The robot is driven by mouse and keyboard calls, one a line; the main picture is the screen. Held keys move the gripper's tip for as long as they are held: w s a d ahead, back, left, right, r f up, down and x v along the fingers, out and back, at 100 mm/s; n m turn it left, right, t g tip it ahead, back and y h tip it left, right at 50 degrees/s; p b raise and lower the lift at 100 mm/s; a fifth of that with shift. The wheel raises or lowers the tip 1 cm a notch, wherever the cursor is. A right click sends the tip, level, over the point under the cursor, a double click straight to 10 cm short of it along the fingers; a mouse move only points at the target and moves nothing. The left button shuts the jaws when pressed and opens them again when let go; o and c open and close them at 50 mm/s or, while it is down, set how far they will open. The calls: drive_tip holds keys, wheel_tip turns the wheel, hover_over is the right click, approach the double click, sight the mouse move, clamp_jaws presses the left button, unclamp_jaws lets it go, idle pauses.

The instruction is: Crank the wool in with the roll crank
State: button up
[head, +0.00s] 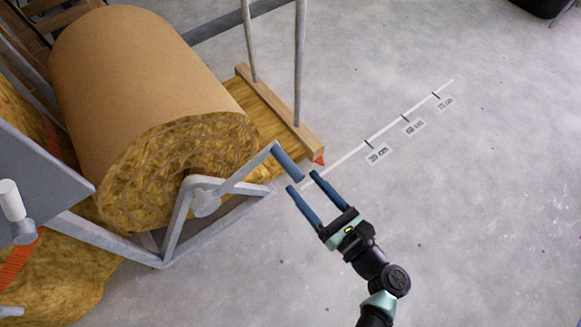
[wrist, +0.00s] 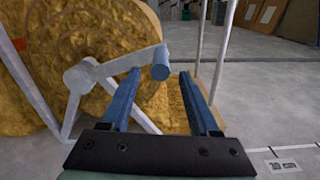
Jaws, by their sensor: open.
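The roll of wool (head: 150,80), brown-wrapped outside with yellow wool at its end, lies in a grey metal frame (head: 172,235). The roll crank (head: 245,172) reaches from the hub at the roll's end up and right to a blue handle (head: 288,164). My gripper (head: 302,182) is open, its two blue fingers just below the handle. In the wrist view the crank handle (wrist: 161,64) shows end-on between the finger tips, closer to the left finger. I cannot tell how deep it sits between them. A flat strip of wool (head: 272,135) runs out under a wooden bar with a red pointer (head: 319,160).
A marked line (head: 385,130) with distance labels runs over the concrete floor to the upper right. Two upright metal posts (head: 299,60) stand by the wooden bar. A grey panel (head: 40,150) is at the left.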

sight(290, 167)
drive_tip(key=b+x, duration=0.2)
drive_tip(key=x, duration=0.4)
drive_tip(key=shift+w+a, duration=0.1)
drive_tip(key=shift+w, duration=0.05)
drive_tip(key=shift+c, duration=0.2)
clamp_jaws()
idle(1.1)
